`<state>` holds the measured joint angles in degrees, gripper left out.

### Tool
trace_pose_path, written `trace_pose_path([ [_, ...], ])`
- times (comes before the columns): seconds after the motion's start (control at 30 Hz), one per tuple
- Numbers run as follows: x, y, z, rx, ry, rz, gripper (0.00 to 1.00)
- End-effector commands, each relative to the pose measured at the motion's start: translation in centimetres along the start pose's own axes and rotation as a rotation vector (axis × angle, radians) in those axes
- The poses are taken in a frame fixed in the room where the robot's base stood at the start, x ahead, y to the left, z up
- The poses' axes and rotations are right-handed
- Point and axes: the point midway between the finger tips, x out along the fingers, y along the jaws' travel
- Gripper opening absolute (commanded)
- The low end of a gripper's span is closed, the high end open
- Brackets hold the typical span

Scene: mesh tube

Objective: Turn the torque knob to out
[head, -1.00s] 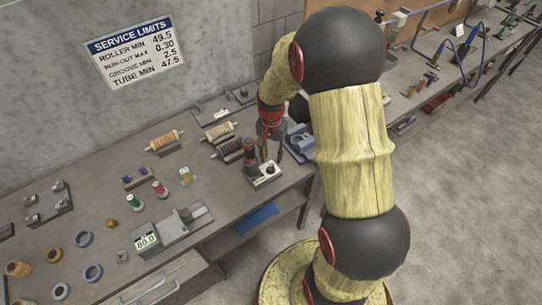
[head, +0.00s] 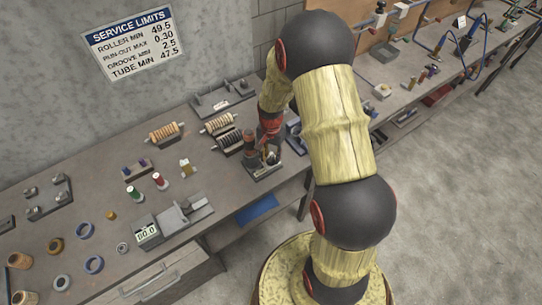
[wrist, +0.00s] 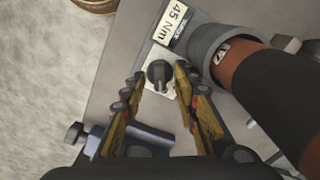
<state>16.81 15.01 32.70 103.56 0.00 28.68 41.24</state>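The torque knob (wrist: 159,73) is a small dark round knob with a raised ridge on a pale plate in the wrist view. A label reading 45 Nm (wrist: 173,24) sits just above it. My gripper (wrist: 160,78) is open, with one finger on each side of the knob and a gap visible on both sides. In the head view my gripper (head: 270,154) is low over the small unit (head: 264,171) at the bench's front edge, and the knob is mostly hidden there. I cannot read the knob's position marks.
A brown-red cylinder with a grey collar (wrist: 212,47) stands close right of the knob in the wrist view. A blue-grey clamp-like part (wrist: 148,137) lies below the fingers. Dark and copper rollers (head: 229,140) sit left of my gripper on the bench (head: 100,185).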

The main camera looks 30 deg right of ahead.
Motion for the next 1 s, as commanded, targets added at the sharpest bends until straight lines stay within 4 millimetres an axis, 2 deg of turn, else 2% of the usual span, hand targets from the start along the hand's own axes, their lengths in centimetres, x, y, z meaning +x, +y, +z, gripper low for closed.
trace_pose_path([
  [0.1, -0.02, 0.01, 0.01, 0.000, 0.000, 0.000, 0.29],
  [0.6, -0.03, 0.01, 0.02, 0.000, -0.001, 0.000, 0.01],
  [1.0, -0.04, 0.00, 0.01, -0.007, 0.000, 0.000, 0.00],
])
